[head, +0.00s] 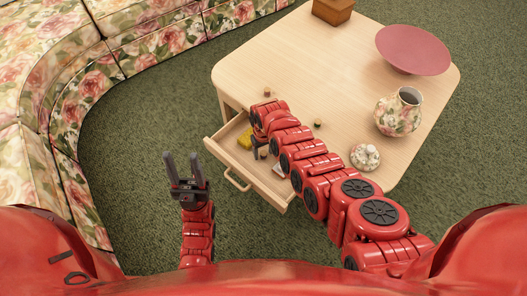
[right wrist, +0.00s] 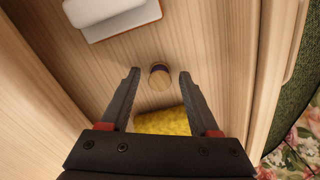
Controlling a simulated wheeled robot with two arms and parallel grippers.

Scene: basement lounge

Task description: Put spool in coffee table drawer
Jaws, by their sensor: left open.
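The coffee table (head: 300,60) has its drawer (head: 233,156) pulled open on its near left side. My right gripper (right wrist: 158,75) is over the drawer with its fingers spread. In the right wrist view a small spool (right wrist: 160,77), with a pale wooden end and a dark band, appears to be on the drawer floor between the fingertips, with gaps on both sides. In the head view my right arm hides the spool. My left gripper (head: 182,162) is open and empty, left of the drawer above the carpet.
The drawer also holds a yellow sponge-like thing (right wrist: 165,122) and a white, orange-edged block (right wrist: 112,15). On the tabletop are two small objects (head: 267,92) (head: 317,124), a floral vase (head: 398,112), a pink dish (head: 412,48), a lidded floral pot (head: 365,157) and a brown box (head: 332,10). A floral sofa (head: 60,60) stands left.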

